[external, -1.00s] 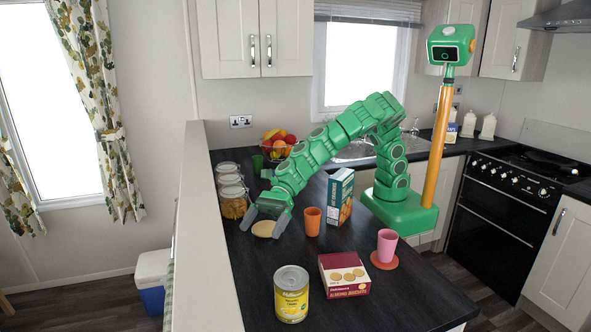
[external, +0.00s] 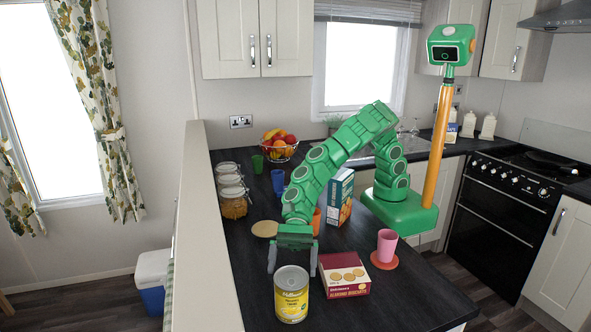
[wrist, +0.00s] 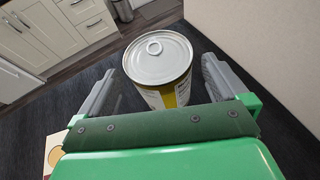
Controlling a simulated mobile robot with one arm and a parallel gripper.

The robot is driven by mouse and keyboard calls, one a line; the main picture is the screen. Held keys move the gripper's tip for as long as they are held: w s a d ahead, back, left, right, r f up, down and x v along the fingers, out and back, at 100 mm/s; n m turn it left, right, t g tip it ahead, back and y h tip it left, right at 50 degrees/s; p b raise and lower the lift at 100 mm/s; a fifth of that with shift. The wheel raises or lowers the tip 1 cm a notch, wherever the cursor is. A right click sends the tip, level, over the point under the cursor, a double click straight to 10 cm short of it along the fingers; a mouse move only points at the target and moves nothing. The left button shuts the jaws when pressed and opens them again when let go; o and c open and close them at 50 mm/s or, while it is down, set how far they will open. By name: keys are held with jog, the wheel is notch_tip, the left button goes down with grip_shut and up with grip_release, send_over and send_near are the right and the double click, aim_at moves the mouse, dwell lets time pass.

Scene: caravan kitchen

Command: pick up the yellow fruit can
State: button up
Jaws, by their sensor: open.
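The yellow fruit can (external: 291,296) stands upright near the front end of the dark counter. It has a silver top and a yellow and white label. In the wrist view the can (wrist: 158,62) stands ahead of my gripper, its ring-pull lid facing up. My gripper (external: 293,268) is open and just behind the can in the external view. In the wrist view the two grey fingers of my gripper (wrist: 156,85) lie left and right of the can's near side, with gaps. The can's far side is hidden.
A red biscuit box (external: 344,274) stands close to the can's right. A pink cup (external: 387,245) on a coaster is farther right. An orange cup (external: 316,222), a blue box (external: 341,197) and glass jars (external: 233,203) stand behind. A low wall (external: 207,240) edges the counter's left.

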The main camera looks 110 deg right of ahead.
aim_at(289, 301)
jog(key=shift+x, duration=2.45)
jog(key=shift+f, duration=0.1)
jog(key=shift+c, duration=0.2)
jog(key=c, duration=1.2)
